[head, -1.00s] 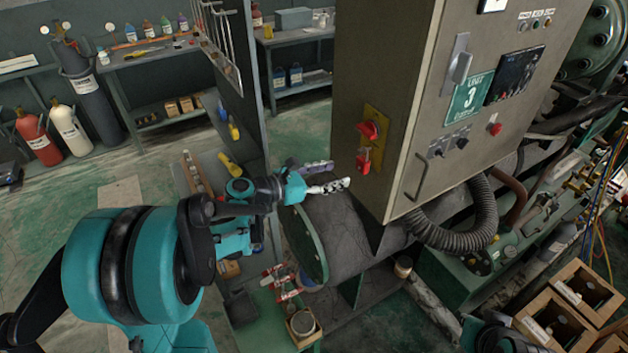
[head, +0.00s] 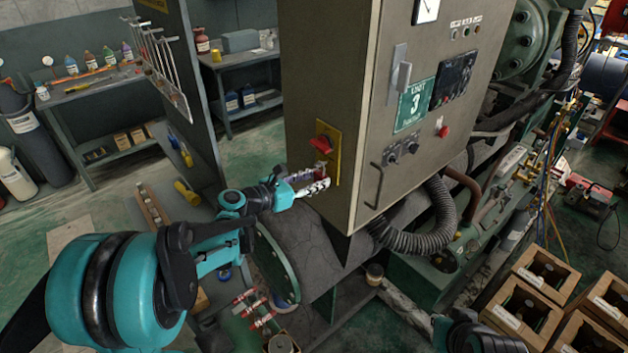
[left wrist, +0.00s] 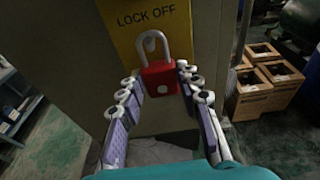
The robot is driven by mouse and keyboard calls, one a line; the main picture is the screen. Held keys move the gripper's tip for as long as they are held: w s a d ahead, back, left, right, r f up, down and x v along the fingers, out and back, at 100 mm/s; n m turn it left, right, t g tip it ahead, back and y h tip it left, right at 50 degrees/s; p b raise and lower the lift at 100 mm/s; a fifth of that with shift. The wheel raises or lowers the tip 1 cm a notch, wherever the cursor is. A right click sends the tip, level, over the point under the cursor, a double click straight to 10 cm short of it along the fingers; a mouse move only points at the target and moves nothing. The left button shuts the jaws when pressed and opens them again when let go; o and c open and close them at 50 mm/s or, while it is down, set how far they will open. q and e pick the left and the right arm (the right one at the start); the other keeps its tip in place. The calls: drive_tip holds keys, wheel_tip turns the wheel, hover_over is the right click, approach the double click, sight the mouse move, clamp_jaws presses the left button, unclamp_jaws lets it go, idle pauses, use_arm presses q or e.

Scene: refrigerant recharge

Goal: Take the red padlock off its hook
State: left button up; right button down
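The red padlock (left wrist: 160,78) hangs by its grey shackle from a hook on the yellow LOCK OFF plate (left wrist: 150,18), its body slightly tilted. My left gripper (head: 316,184) is at the padlock. In the left wrist view its fingertips (left wrist: 160,82) lie on both sides of the padlock body, very close to it; whether they press on it I cannot tell.
The grey cabinet (head: 390,215) is directly behind, with a large pipe (head: 320,240) below. Wooden crates (head: 525,300) stand at the lower right.

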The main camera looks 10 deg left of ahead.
use_arm(q)
drive_tip(key=shift+r+p, duration=0.6)
drive_tip(key=shift+r, duration=0.25)
drive_tip(key=f+v, duration=0.1)
drive_tip(key=v, duration=0.7)
drive_tip(key=shift+s+a+f, duration=0.2)
drive_tip(key=shift+s+f, duration=0.05)
drive_tip(key=shift+s, duration=0.05)
idle(0.3)
